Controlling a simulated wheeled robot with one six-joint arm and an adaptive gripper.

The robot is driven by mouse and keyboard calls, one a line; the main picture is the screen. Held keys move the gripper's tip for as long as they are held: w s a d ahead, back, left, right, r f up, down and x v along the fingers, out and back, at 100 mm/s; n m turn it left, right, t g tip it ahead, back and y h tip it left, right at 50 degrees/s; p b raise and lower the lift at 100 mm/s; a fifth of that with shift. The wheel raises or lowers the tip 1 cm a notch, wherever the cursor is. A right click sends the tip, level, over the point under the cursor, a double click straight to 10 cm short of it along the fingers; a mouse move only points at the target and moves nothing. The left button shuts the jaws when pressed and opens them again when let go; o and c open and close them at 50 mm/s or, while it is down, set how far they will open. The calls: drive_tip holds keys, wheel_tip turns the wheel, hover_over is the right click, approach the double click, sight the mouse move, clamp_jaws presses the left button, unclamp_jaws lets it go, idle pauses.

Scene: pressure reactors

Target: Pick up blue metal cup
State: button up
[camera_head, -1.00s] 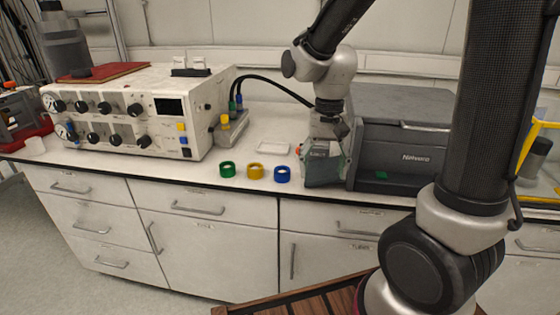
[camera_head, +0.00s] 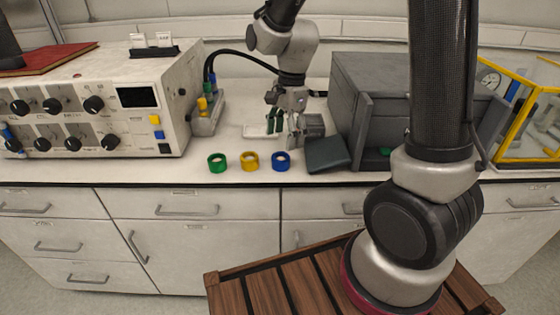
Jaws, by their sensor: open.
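The blue metal cup (camera_head: 281,163) is a short, ring-like blue cup with a pale inside, standing upright near the front edge of the white counter. It is the rightmost in a row with a yellow cup (camera_head: 250,162) and a green cup (camera_head: 217,163). My gripper (camera_head: 293,146) points down just behind and slightly right of the blue cup. It is open and no cup is in it. Its fingertips are small here, so their exact gap to the cup cannot be told.
A dark grey panel (camera_head: 327,155) lies close to the right of the blue cup, by a large grey box (camera_head: 380,110). A white control unit (camera_head: 95,115) stands at left. A white tray (camera_head: 258,131) lies behind the cups. A yellow-framed case (camera_head: 530,105) is at far right.

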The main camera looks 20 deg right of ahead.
sight(281, 155)
drive_tip(key=f, duration=0.7)
drive_tip(key=shift+w+a+f, duration=0.2)
drive_tip(key=shift+w+a, duration=0.1)
drive_tip(key=shift+a, duration=0.1)
drive_tip(key=c, duration=1.2)
